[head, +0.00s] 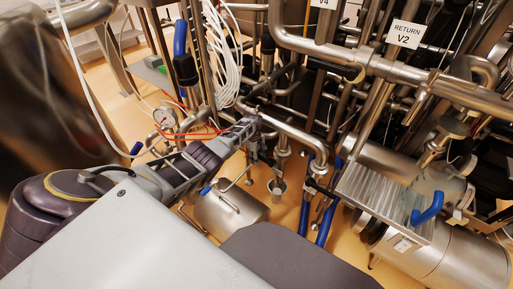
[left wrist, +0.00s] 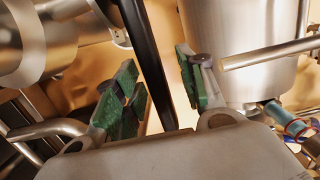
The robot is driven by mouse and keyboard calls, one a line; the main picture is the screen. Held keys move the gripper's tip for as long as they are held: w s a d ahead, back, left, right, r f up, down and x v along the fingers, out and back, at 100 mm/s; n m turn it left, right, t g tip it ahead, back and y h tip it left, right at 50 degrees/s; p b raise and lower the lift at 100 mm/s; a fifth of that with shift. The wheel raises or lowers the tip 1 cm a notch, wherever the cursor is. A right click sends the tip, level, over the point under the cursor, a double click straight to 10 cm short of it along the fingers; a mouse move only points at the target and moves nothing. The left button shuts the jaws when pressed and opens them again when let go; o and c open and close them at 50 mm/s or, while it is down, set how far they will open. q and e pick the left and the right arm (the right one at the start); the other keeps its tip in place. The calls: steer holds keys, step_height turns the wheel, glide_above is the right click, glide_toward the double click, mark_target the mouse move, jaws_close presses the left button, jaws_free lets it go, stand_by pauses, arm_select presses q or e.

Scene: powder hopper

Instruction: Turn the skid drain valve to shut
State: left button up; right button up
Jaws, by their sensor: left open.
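My left gripper (head: 250,126) reaches in from the left, amid the pipework near a steel elbow pipe. In the left wrist view the gripper (left wrist: 156,62) is open, its two green-padded fingers apart. A dark straight bar (left wrist: 147,45) runs through the gap between them, with space visible beside it; I cannot tell whether it is a valve handle. Several blue handles show in the head view, including one at right (head: 428,208) and a pair below centre (head: 325,222). No label marks the skid drain valve, so I cannot tell which it is. My right gripper is not in view.
Thick steel pipes (head: 345,58) and a RETURN V2 sign (head: 405,33) crowd the upper right. A small steel vessel (head: 230,212) stands below the gripper. A gauge (head: 165,118), red cables and white hoses (head: 222,60) lie close by. Orange floor shows between them.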

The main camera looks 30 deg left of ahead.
arm_select(q)
steer(key=shift+a+r, duration=0.25)
steer(key=shift+r, duration=1.7)
steer(key=shift+a+r, duration=0.2)
steer(key=shift+r, duration=1.7)
steer(key=shift+a+r, duration=0.25)
steer(key=shift+r, duration=1.7)
